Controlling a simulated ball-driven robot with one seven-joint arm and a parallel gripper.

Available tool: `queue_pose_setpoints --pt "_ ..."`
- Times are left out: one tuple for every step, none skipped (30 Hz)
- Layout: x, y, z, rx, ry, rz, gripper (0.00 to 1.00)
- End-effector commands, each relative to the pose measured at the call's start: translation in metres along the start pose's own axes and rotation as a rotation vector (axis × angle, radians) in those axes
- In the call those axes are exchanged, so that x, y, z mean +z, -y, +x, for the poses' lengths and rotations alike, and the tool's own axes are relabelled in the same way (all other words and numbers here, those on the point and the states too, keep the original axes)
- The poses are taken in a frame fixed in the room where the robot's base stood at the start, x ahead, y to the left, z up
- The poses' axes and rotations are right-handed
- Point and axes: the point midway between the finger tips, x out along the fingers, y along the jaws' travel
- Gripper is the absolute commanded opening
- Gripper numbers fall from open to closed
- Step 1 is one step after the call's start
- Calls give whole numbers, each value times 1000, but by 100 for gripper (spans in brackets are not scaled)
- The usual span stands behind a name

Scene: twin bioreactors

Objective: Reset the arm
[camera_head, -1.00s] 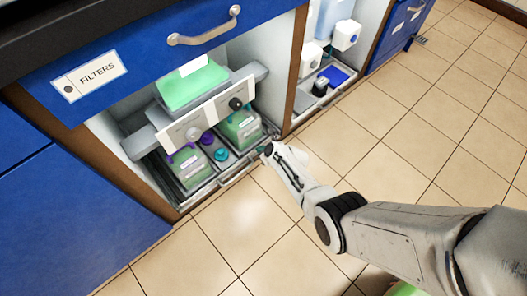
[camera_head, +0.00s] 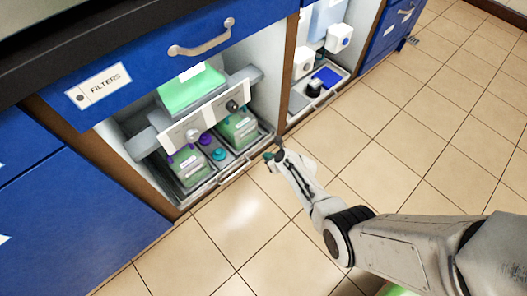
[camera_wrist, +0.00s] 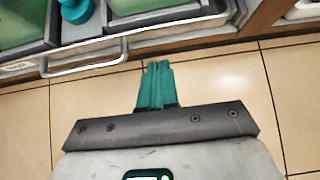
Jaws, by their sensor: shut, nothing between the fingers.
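My gripper (camera_head: 269,156) is in front of the open lower cabinet, above the tiled floor and close to the tray's front edge. In the wrist view its teal fingers (camera_wrist: 155,88) are together with nothing between them. My arm reaches in from the lower right of the head view. The gripper looks apart from the tray handle (camera_wrist: 84,58), which lies beyond and to the left of the fingers in the wrist view.
The cabinet holds a tray (camera_head: 232,172) with green-filled containers (camera_head: 240,130) and teal and purple caps. A blue drawer labelled FILTERS (camera_head: 98,85) with a metal handle (camera_head: 202,40) is above. A second open bay (camera_head: 318,85) stands right. Tiled floor (camera_head: 400,130) is clear.

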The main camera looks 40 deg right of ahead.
Motion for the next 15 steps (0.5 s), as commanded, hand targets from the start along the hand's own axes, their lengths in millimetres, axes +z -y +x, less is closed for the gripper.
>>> queue_pose_setpoints --pt "3 0 -13 1 -3 0 0" --pt "4 0 -18 1 -2 0 0" --pt "3 -1 -24 2 -3 1 0" --pt "3 -1 -29 2 -3 1 0" --pt "4 -1 -34 2 -2 1 0" --pt "2 -1 -39 2 -3 1 0" --pt "3 -1 -43 1 -3 1 0" --pt "3 0 -47 1 -2 0 0" --pt "2 0 -52 1 -3 0 0" --pt "1 0 -55 1 -3 0 0" --pt "2 0 -58 1 -3 0 0" --pt "2 0 -60 1 -2 1 0" --pt "1 0 -63 1 -2 1 0" --pt "0 0 -64 1 -2 1 0" --pt "0 0 -66 1 -2 1 0"
